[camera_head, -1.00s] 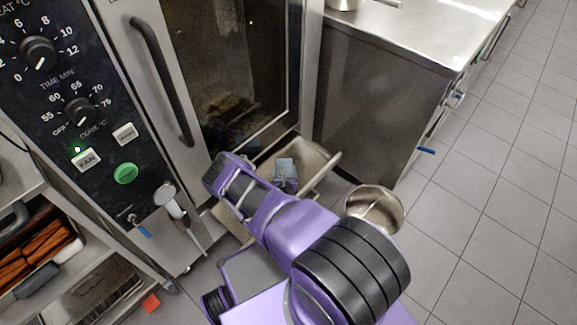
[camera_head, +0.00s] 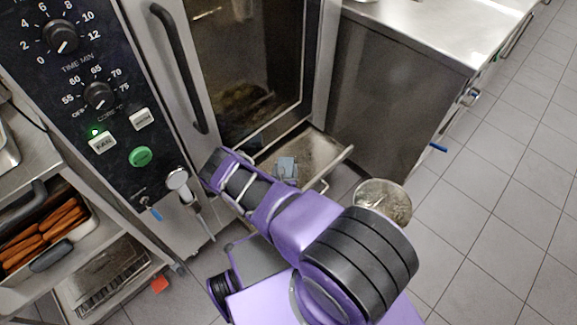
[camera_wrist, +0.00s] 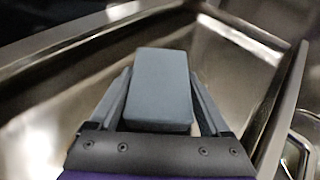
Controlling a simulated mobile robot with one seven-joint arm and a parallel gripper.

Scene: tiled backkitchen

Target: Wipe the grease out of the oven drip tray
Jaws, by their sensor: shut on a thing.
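The drip tray (camera_head: 318,150) is a shallow metal tray sticking out below the oven door. In the wrist view its inside (camera_wrist: 235,70) fills most of the picture, with brownish smears on a shiny surface. My gripper (camera_wrist: 160,100) is shut on a blue-grey block-shaped pad (camera_wrist: 160,75), held between its two fingers over the tray. In the head view the pad (camera_head: 286,167) shows within the tray, past my purple arm. Whether the pad touches the tray floor I cannot tell. My arm hides the tray's left part.
The oven door (camera_head: 245,70) with its long handle (camera_head: 178,70) stands above the tray. A steel cabinet (camera_head: 385,95) is close on the right. A round metal bowl (camera_head: 384,200) is beside my arm. A shelf with a rack (camera_head: 100,275) is at lower left. Tiled floor (camera_head: 490,200) is clear at right.

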